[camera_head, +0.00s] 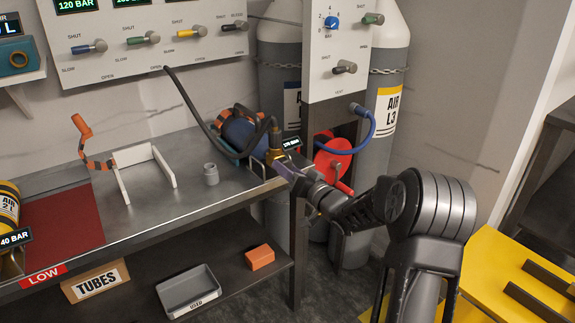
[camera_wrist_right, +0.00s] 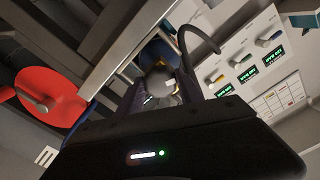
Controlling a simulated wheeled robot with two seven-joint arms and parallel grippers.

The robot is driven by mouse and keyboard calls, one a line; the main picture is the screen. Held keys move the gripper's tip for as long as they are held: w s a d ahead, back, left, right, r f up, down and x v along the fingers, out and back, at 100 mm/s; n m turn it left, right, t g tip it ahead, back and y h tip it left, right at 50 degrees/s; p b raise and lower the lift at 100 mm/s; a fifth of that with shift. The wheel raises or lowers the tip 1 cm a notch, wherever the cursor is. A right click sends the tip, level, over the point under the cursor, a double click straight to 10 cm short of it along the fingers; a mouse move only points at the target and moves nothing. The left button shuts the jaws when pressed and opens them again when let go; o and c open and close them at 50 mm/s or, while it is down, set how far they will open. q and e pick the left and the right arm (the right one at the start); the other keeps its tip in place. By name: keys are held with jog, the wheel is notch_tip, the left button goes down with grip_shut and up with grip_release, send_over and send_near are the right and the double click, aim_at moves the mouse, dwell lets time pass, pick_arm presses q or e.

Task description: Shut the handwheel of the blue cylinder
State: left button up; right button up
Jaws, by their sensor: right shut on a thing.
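The blue cylinder (camera_head: 238,132) lies on its side at the right end of the bench, with orange straps around it. A brass valve (camera_head: 275,140) with a black hose is at its near end, beside a small readout (camera_head: 291,143). My right gripper (camera_head: 279,166) reaches in from the right to this valve end. In the right wrist view its jaws (camera_wrist_right: 160,88) are closed around a round grey handwheel (camera_wrist_right: 157,82). In the head view the handwheel is mostly hidden by the gripper. My left gripper is not in view.
A red reel (camera_head: 333,158) is close beyond my right gripper. A valve panel (camera_head: 150,35) hangs above.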

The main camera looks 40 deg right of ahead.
jog(key=shift+a+m+p, duration=0.1)
jog(key=shift+m+p, duration=3.7)
jog(key=shift+m, duration=3.2)
jog(key=o, duration=1.4)
jog(key=shift+r, duration=0.1)
jog(key=s, duration=0.7)
jog(key=shift+s, duration=0.4)
